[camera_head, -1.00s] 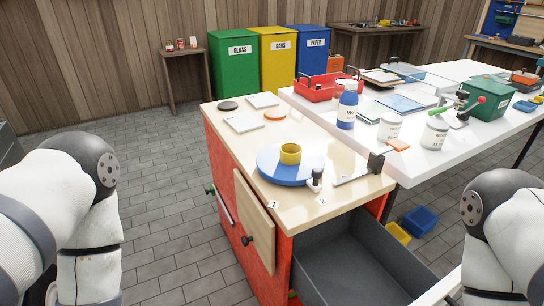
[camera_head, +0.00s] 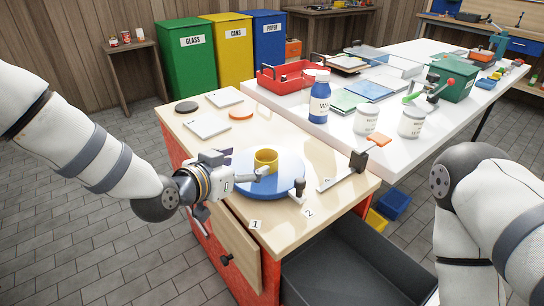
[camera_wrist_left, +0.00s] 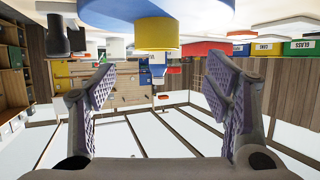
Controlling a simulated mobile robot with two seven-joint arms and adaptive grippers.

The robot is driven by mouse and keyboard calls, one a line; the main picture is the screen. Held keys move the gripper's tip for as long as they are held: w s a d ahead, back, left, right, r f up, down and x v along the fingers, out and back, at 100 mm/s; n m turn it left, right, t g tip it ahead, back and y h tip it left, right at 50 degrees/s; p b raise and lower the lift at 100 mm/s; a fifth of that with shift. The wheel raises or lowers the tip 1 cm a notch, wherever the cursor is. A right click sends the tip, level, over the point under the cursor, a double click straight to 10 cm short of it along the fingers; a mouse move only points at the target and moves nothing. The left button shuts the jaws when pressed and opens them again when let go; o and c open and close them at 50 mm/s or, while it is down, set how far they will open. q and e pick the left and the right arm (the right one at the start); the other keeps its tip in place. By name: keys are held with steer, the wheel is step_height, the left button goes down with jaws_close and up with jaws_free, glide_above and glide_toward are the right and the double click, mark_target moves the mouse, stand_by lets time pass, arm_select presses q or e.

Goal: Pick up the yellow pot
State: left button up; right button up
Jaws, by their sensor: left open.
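The yellow pot (camera_head: 266,158) stands upright on a round blue disc (camera_head: 285,184) on the wooden bench top. My left gripper (camera_head: 246,170) is open and empty just left of the pot, close to its height. In the left wrist view the scene looks upside down. There the pot (camera_wrist_left: 157,34) is at the top middle, beyond the spread fingers (camera_wrist_left: 160,75) and roughly centred between them, with nothing held. My right arm shows at the right of the head view, but its gripper is out of frame.
A dark knob (camera_head: 300,187) stands at the disc's front right edge, and a metal bar with a dark block (camera_head: 357,160) lies right of it. White plates (camera_head: 208,125) lie behind. An open grey drawer (camera_head: 350,265) juts out in front.

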mark_target(272, 155)
arm_select(q)
steer(key=b+x, duration=0.1)
steer(key=x, duration=0.8)
steer(key=shift+d+f, duration=0.2)
steer(key=shift+r, duration=0.15)
arm_select(e)
steer(key=shift+s+a+f+g, duration=0.15)
steer(key=shift+s+f+g, duration=0.25)
steer(key=shift+s+f, duration=0.8)
arm_select(q)
steer(key=c, duration=1)
arm_select(e)
steer(key=shift+r, duration=0.1)
